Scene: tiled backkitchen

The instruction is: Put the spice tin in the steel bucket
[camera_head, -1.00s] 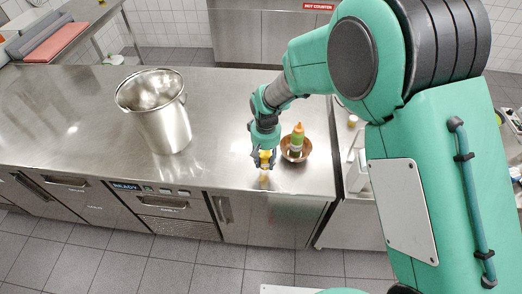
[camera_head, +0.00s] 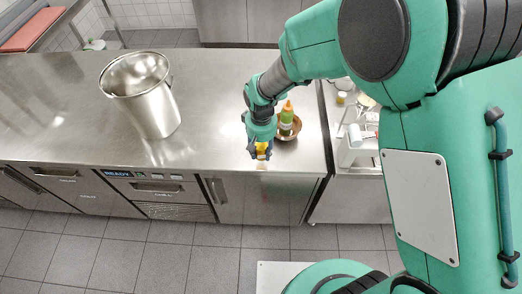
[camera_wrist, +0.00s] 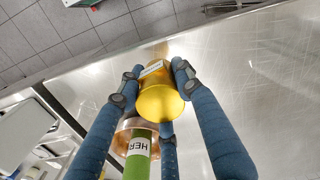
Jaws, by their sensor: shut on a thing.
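In the head view the tin (camera_head: 262,151) shows at the tip of my gripper (camera_head: 261,148), near the counter's front edge. I cannot tell how far it is above the top. The steel bucket (camera_head: 155,108) stands upright and open on the counter, well to the left of my gripper.
A copper-coloured bowl (camera_head: 294,134) holds a green bottle with an orange tip (camera_head: 287,117), close behind and right of my gripper. The steel counter (camera_head: 205,120) is clear between gripper and bucket. A side unit with white items (camera_head: 352,140) stands at the right.

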